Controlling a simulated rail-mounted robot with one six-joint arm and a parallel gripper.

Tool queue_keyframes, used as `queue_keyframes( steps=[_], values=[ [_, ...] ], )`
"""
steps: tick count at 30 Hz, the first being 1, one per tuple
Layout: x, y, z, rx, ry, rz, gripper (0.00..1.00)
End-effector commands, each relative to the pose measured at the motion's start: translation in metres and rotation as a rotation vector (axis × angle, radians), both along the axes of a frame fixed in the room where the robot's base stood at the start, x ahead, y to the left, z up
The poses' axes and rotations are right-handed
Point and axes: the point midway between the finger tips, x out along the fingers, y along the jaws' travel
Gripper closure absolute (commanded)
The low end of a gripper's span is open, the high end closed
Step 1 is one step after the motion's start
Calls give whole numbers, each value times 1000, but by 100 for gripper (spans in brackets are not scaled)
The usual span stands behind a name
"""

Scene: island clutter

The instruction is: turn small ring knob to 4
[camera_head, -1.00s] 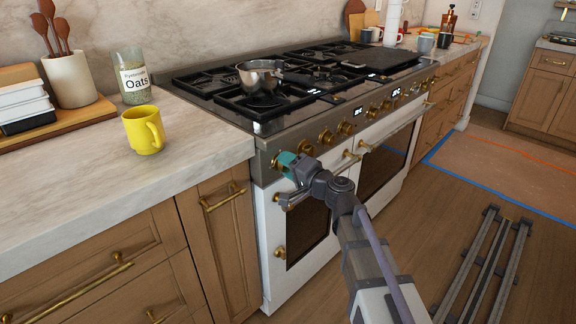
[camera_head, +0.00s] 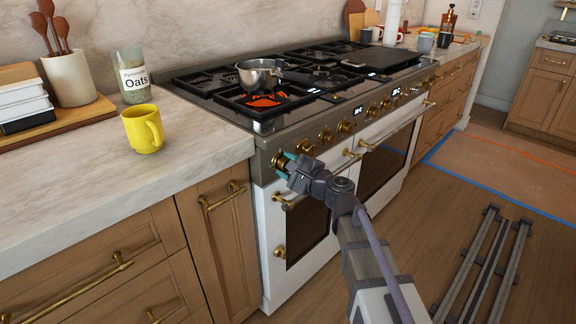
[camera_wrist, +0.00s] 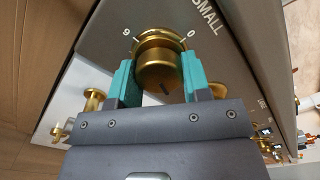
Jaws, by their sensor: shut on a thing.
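The small ring knob (camera_wrist: 158,68) is the brass knob under the word SMALL in the wrist view. A 9 and a 0 show on the panel at its far side. A dark mark on its face points to the lower right; other numbers are hidden. My gripper (camera_wrist: 160,82) is shut on this knob, with one teal finger at each side. In the head view, my gripper (camera_head: 286,164) is at the leftmost knob (camera_head: 277,160) of the range front. The front left burner (camera_head: 263,101) glows orange.
A steel saucepan (camera_head: 260,72) stands on the hob beside the glow. More brass knobs (camera_head: 326,138) line the panel to the right, and an oven handle (camera_head: 284,203) sits below my gripper. A yellow mug (camera_head: 142,130) stands on the left counter.

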Motion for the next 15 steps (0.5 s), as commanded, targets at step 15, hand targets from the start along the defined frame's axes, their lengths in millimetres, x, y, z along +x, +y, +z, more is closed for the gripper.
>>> queue_keyframes(
  steps=[15],
  values=[
    [-1, 0, -1, 111, 122, 1, 80]
  ],
)
